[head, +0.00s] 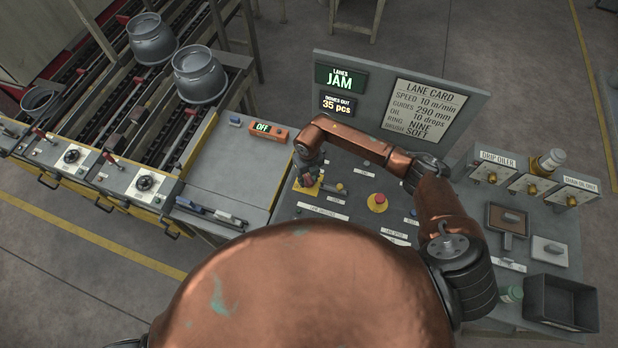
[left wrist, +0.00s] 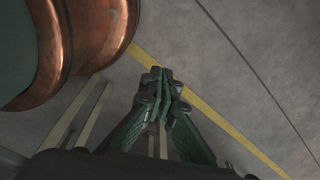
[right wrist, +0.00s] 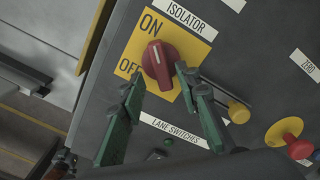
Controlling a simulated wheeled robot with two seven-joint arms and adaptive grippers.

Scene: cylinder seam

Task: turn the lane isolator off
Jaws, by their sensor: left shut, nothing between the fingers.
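The lane isolator is a red rotary knob (right wrist: 163,66) on a yellow plate (right wrist: 191,47) marked ON at the top and OFF at the lower left. The knob's white line points up towards ON. In the head view the yellow plate (head: 309,188) is partly hidden under my right gripper (head: 308,176). In the right wrist view my right gripper (right wrist: 157,77) is open, with one green finger on each side of the knob. I cannot tell whether the fingers touch it. My left gripper (left wrist: 164,76) is shut and empty above the floor.
A yellow knob (right wrist: 238,112) and a red button (right wrist: 284,131) sit right of the isolator. A display (head: 341,79) reads JAM. An orange box (head: 268,128) reads OFF. A dark bin (head: 562,302) stands at the right. Conveyor lanes with metal pots (head: 199,76) run at the left.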

